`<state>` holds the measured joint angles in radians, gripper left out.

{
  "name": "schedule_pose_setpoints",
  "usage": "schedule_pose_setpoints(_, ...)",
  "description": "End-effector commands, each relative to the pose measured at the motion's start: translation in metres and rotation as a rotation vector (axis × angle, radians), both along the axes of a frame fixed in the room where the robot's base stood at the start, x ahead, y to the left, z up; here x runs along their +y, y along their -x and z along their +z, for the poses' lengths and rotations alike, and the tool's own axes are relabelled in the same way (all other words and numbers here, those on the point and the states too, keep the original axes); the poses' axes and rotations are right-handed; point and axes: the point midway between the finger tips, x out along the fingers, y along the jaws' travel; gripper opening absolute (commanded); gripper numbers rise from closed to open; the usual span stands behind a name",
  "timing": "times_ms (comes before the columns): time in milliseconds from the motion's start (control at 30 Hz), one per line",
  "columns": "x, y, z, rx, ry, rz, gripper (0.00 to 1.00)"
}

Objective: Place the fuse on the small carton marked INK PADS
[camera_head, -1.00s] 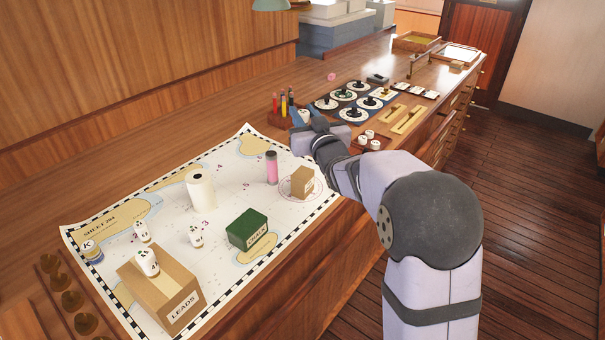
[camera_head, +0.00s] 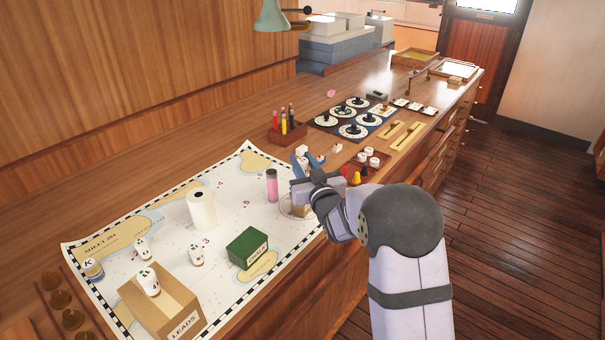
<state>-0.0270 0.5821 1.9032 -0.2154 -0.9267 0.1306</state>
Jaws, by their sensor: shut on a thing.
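A small white piece (camera_head: 302,152) shows between the blue fingertips of my gripper (camera_head: 306,162), which is shut on it. I take it for the fuse; its lower part is hidden by the fingers.
A pink-filled tube (camera_head: 272,186) stands just left of the carton. A white roll (camera_head: 202,209), green CHALK box (camera_head: 248,247) and LEADS carton (camera_head: 163,304) are on the chart (camera_head: 226,280). A pencil holder (camera_head: 287,131) and a tray of white pieces (camera_head: 373,158) lie beyond.

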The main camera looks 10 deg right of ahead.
Motion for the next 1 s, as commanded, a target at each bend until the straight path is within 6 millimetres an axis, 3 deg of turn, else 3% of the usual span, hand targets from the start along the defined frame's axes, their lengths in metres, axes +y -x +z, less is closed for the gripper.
schedule_pose_setpoints(333, 0.0, 0.0, -0.036, 0.003, 0.0, -0.001, 0.03)
schedule_pose_setpoints(867, 0.0, 0.0, -0.045, 0.0, 0.0, 0.0, 0.03)
schedule_pose_setpoints(900, 0.0, 0.0, -0.044, 0.0, 0.0, 0.0, 0.29)
schedule_pose_setpoints(967, 0.0, 0.0, -0.044, 0.001, 0.0, 0.0, 0.43)
schedule_pose_setpoints(1000, 0.0, 0.0, -0.044, 0.001, 0.0, 0.0, 0.43)
